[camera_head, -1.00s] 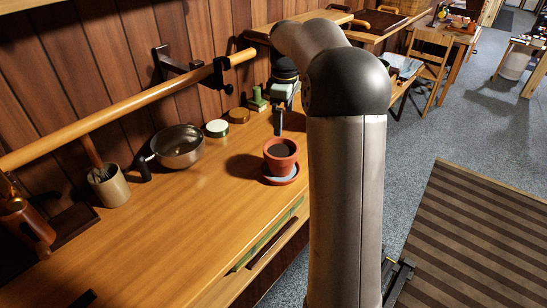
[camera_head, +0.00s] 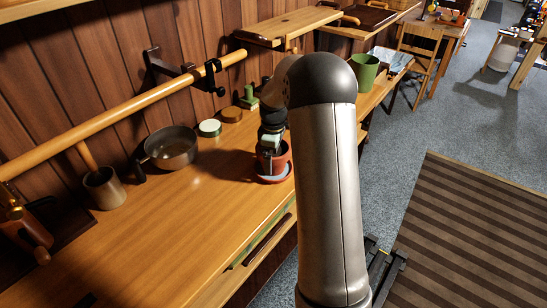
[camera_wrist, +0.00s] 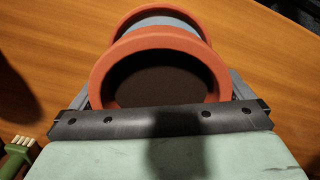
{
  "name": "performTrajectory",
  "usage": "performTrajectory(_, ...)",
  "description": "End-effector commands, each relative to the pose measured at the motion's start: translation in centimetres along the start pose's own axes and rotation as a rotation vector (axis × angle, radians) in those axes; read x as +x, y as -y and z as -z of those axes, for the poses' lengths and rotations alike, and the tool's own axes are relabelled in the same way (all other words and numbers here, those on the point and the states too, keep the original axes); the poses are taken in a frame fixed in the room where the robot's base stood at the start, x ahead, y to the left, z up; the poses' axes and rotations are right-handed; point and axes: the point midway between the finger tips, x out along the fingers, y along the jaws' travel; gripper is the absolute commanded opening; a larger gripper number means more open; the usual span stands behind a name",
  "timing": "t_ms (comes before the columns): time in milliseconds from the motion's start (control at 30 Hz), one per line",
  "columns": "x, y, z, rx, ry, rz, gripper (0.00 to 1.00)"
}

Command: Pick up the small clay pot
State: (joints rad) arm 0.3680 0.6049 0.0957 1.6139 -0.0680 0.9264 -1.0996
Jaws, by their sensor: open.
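The small clay pot (camera_head: 284,161) is reddish orange with a dark inside. It stands on a clay saucer (camera_head: 261,180) with a pale blue-grey inner face, near the front edge of the wooden counter. My gripper (camera_head: 269,150) is over the pot and hides part of it. In the wrist view, the pot's rim (camera_wrist: 160,43) and dark opening lie directly before my gripper (camera_wrist: 163,90). Parts of the open fingers show at the left and right sides of the pot. The fingertips are largely hidden, and I cannot tell whether they touch it.
A metal pan (camera_head: 170,148), round tins (camera_head: 210,128) and a beige cup (camera_head: 105,188) stand on the counter to the left. A wooden rail (camera_head: 110,125) runs along the wall. A green pot (camera_head: 364,72) stands beyond my arm. The front left counter is clear.

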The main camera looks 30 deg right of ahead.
Motion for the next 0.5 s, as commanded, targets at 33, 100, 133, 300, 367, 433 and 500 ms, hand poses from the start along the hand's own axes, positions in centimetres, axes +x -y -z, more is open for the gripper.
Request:
performTrajectory(33, 0.29, 0.04, -0.01, 0.000, 0.001, 0.001, 1.00)
performTrajectory(100, 0.54, 0.02, 0.00, 0.000, 0.000, 0.000, 1.00)
performTrajectory(133, 0.58, 0.01, 0.00, 0.000, 0.000, -0.001, 1.00)
performTrajectory(300, 0.58, 0.00, -0.01, 0.000, 0.000, -0.001, 0.97)
performTrajectory(367, 0.57, 0.00, -0.01, 0.000, 0.000, -0.001, 0.81)
performTrajectory(433, 0.56, 0.00, -0.02, 0.000, 0.000, -0.001, 0.61)
performTrajectory(500, 0.48, -0.04, 0.00, 0.000, -0.001, -0.002, 0.56)
